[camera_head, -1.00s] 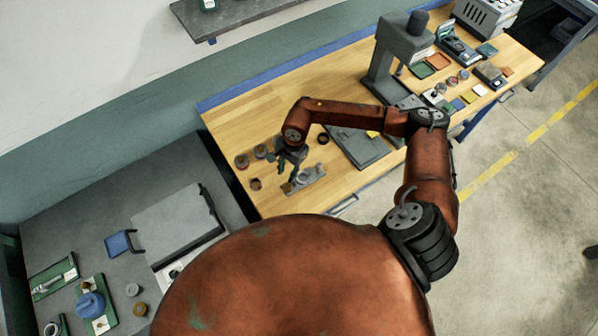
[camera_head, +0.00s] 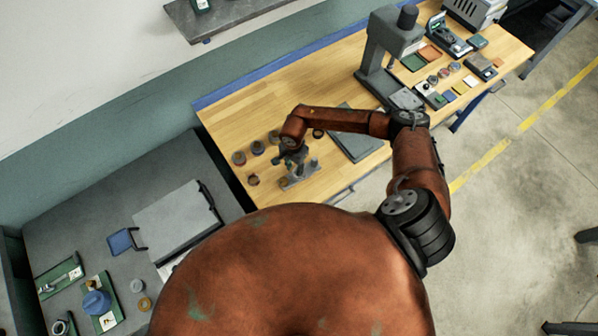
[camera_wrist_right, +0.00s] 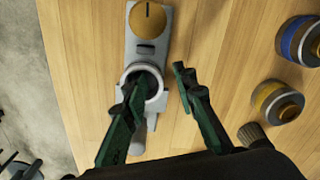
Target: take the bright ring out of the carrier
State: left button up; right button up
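The carrier (camera_wrist_right: 139,50) is a narrow light-grey plate on the wooden bench; it also shows in the head view (camera_head: 313,167). A bright silvery ring (camera_wrist_right: 142,67) sits in its middle, with a dark opening. A brass-coloured disc (camera_wrist_right: 150,19) lies at the carrier's upper end. My right gripper (camera_wrist_right: 158,78) is open above the carrier, with nothing between its green fingers. In the wrist view the left finger overlaps the ring's opening and the right finger stands to the right of the ring. Whether a finger touches the ring cannot be told. My left gripper is not in view.
Blue-banded (camera_wrist_right: 299,40) and yellow-banded (camera_wrist_right: 278,101) round parts stand to the right in the wrist view. In the head view a grey press (camera_head: 385,58) and a dark flat plate (camera_head: 357,146) are farther right. Bare wood lies between the carrier and the round parts.

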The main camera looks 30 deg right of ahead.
jog(key=shift+c, duration=0.2)
grip_shut()
jog(key=shift+r, duration=0.15)
dwell(0.3)
